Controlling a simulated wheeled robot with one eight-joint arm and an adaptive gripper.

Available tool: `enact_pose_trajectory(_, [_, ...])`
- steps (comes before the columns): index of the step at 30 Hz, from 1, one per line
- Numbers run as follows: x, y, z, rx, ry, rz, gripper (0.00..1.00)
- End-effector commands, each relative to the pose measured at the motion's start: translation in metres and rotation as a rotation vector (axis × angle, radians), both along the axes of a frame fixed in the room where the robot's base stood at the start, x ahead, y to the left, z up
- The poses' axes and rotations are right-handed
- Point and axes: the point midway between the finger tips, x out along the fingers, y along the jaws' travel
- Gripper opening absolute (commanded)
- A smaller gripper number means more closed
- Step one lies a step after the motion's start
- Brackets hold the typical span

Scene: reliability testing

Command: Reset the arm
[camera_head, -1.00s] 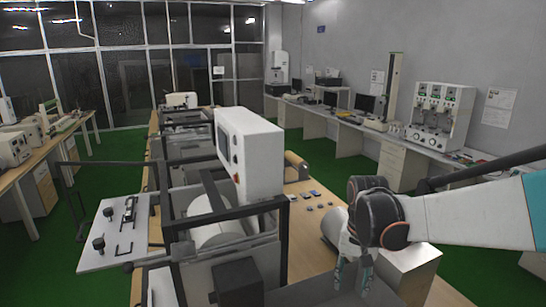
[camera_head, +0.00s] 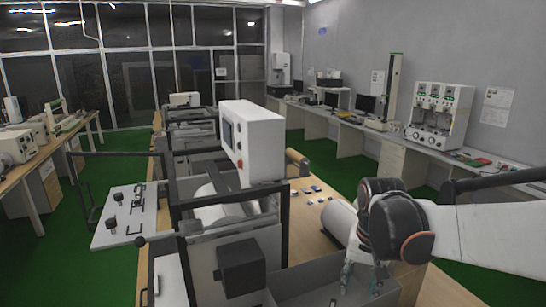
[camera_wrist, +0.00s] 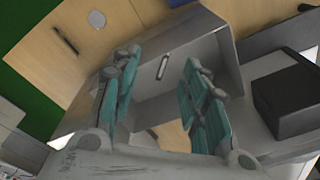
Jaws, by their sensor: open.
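My white arm with a dark wrist joint reaches in from the right.
A test machine with a white control box (camera_head: 255,140) and black frame stands left of my gripper. A dark block (camera_head: 241,262) sits at its front. A metal cylinder (camera_head: 338,218) and several small dark pieces (camera_head: 310,190) lie on the wooden table (camera_head: 300,235).

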Motion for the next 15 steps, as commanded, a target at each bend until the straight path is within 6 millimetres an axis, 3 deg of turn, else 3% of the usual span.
enact_pose_trajectory(5, [-0.021, 0.000, -0.009, -0.005, -0.065, 0.040, 0.41])
enact_pose_trajectory(15, [-0.082, 0.000, -0.040, -0.040, -0.265, 0.163, 0.41])
